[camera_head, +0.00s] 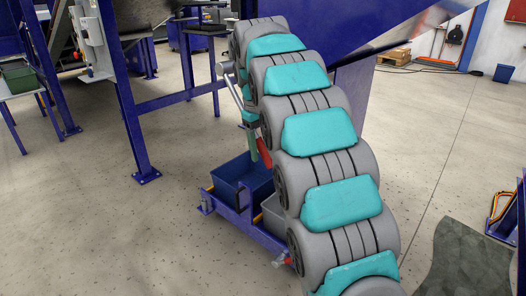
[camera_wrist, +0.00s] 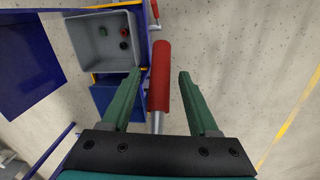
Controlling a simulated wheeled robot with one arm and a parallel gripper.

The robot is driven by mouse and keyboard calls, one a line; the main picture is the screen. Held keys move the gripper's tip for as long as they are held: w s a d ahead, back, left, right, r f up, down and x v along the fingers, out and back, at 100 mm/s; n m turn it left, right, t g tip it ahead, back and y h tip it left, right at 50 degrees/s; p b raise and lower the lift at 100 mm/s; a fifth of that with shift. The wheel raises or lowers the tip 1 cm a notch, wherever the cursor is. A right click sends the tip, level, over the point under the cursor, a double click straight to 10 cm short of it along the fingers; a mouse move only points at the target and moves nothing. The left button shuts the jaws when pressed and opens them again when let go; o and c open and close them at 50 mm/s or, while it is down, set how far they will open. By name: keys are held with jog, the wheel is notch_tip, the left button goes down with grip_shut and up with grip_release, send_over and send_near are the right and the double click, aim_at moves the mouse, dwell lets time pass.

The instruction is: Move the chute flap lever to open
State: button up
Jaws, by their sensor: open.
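The lever has a red grip (camera_wrist: 161,75) on a bare metal rod (camera_wrist: 157,122). In the wrist view the red grip lies between the two green fingers of my gripper (camera_wrist: 160,72), with a gap on both sides, nearer the left finger. The gripper is open. In the head view the red grip (camera_head: 263,152) hangs down at the end of a slanted rod (camera_head: 235,94). A green finger of my gripper (camera_head: 253,147) shows beside it; my arm hides the rest. The flap itself cannot be made out.
A blue bin (camera_head: 240,180) and a grey bin (camera_head: 275,215) stand on a blue frame below the lever. The grey bin (camera_wrist: 98,50) holds small dark, green and red items. A blue post (camera_head: 127,95) stands left. Open floor (camera_head: 100,220) lies front left.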

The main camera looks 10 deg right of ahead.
jog(key=shift+f, duration=0.55)
jog(key=shift+c, duration=0.2)
grip_shut()
dwell(1.0)
